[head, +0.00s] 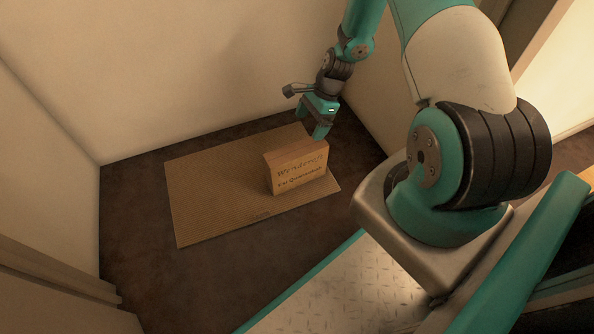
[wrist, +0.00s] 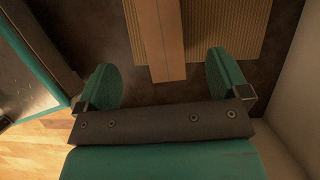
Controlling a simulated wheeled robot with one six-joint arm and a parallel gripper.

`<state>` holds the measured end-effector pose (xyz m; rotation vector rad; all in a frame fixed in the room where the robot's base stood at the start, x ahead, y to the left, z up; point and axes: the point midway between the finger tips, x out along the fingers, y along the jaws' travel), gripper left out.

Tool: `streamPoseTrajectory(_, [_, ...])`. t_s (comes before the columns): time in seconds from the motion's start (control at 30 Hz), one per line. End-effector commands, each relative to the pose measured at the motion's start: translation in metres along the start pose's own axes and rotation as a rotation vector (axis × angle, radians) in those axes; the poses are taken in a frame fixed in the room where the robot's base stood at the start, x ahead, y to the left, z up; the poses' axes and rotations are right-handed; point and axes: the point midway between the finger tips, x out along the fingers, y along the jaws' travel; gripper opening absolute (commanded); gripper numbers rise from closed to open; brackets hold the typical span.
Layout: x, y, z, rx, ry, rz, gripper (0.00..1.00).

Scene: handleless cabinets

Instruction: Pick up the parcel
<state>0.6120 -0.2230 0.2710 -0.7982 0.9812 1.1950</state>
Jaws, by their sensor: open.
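The parcel (head: 298,168) is a brown cardboard box with dark lettering on its front, standing on a tan ribbed mat (head: 205,205) in the head view. My gripper (head: 319,133) is above the parcel's back right end, pointing down. In the wrist view the fingers of my gripper (wrist: 164,82) are spread wide and empty. The parcel's narrow top (wrist: 162,40) shows between and beyond them, its near end roughly level with the fingertips in the picture. The gap in height between fingers and parcel is hard to tell.
Pale walls (head: 180,70) close in behind and on both sides of the mat. Dark floor (head: 130,200) surrounds the mat, with bare room to the left of the parcel. A door frame (head: 55,275) stands at the lower left.

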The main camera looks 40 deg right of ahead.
Motion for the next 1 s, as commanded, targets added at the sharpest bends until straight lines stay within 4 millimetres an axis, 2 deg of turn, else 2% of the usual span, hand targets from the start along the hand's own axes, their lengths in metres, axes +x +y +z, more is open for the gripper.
streamPoseTrajectory(0.03, [0.02,0.001,-0.003,-0.001,-0.001,0.003,0.94])
streamPoseTrajectory(0.1, [0.036,0.001,-0.002,-0.002,-0.001,0.003,0.94])
streamPoseTrajectory(0.3, [0.072,0.0,-0.001,-0.002,0.0,0.001,0.94])
streamPoseTrajectory(0.63, [0.09,0.0,0.0,-0.004,0.0,0.001,0.94])
streamPoseTrajectory(0.9, [0.127,0.0,0.0,-0.004,0.0,0.001,0.94])
streamPoseTrajectory(1.0, [0.134,0.0,0.001,-0.003,0.0,0.001,0.94])
